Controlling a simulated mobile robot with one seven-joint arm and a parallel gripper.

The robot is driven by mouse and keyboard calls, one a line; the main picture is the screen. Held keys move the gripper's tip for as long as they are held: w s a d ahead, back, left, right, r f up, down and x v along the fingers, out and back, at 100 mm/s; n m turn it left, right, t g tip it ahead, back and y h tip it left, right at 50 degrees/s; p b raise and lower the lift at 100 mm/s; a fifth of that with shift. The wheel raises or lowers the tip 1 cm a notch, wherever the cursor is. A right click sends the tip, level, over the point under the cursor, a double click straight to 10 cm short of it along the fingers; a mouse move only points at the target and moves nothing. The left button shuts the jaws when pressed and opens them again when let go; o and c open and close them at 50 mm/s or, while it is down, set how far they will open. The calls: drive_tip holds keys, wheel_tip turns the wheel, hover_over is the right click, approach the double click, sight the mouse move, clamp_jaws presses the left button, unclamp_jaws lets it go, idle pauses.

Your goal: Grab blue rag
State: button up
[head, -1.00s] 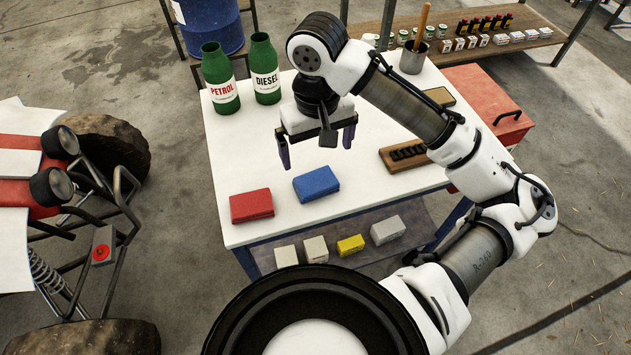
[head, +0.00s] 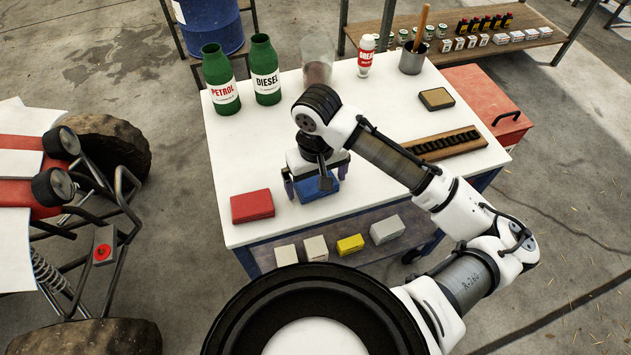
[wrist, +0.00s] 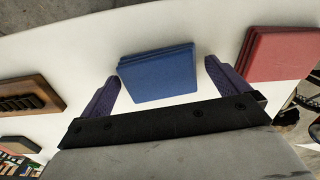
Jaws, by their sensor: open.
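The blue rag (head: 318,188) is a flat folded stack on the white table, partly hidden by my gripper in the head view. My gripper (head: 312,192) is open and hangs low above it, pointing down. In the wrist view the blue rag (wrist: 158,74) lies between and just beyond the two purple fingertips (wrist: 160,82), with white table showing on both sides of it. I see no finger touching it. A folded red rag (head: 252,206) lies to its left in the head view; the red rag (wrist: 280,54) is at the right in the wrist view.
Green petrol (head: 221,80) and diesel (head: 265,70) bottles stand at the back left of the table. A slotted wooden block (head: 445,145) lies at the right, with a brown sponge-like block (head: 436,98) behind it. Small boxes (head: 350,244) sit on the lower shelf.

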drive_tip(key=c, duration=0.9)
drive_tip(key=shift+o, duration=0.2)
